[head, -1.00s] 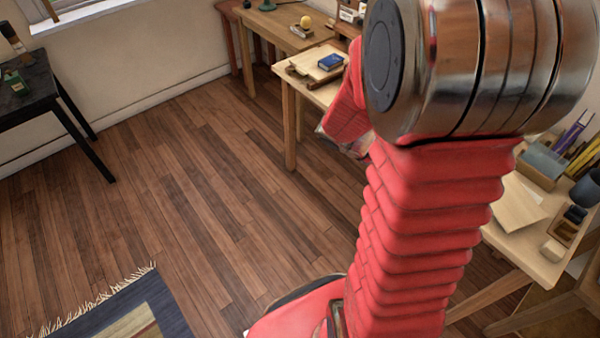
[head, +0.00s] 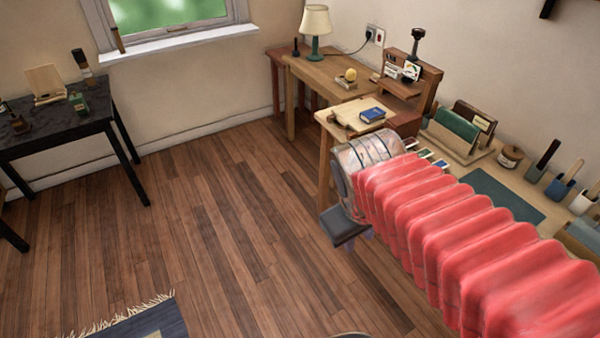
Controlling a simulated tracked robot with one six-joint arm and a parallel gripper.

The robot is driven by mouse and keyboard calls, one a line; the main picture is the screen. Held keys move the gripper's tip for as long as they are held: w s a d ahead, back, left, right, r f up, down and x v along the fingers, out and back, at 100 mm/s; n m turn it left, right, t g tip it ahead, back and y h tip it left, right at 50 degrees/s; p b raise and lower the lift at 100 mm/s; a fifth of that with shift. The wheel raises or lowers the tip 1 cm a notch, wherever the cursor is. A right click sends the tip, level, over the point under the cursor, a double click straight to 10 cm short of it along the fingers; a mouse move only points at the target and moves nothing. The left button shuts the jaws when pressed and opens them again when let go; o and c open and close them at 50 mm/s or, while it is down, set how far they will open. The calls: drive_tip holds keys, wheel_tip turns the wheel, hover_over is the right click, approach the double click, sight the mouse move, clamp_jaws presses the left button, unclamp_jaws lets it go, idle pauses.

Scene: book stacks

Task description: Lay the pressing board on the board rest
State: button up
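I cannot tell for sure which piece is the pressing board or which is the board rest. A pale wooden board (head: 45,82) stands tilted on the black table at the left. My arm reaches in from the lower right, and my gripper (head: 346,226) hangs in front of the small table, above the floor. It shows only as a dark grey block under the metal wrist. Its fingertips are not clear, and I see nothing held.
The black table (head: 60,131) holds bottles and brushes. A long worktable along the right wall carries a dark green mat (head: 503,197), upright folders (head: 455,131) and brush pots. A lamp (head: 315,30) stands on the back desk. The wooden floor in the middle is clear; a fringed rug (head: 150,322) lies in front.

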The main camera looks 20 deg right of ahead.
drive_tip(key=a+r+m+t+y, duration=0.2)
drive_tip(key=a+r+t, duration=0.1)
drive_tip(key=a, duration=0.3)
drive_tip(key=shift+w+a+r, duration=0.35)
drive_tip(key=shift+r, duration=0.45)
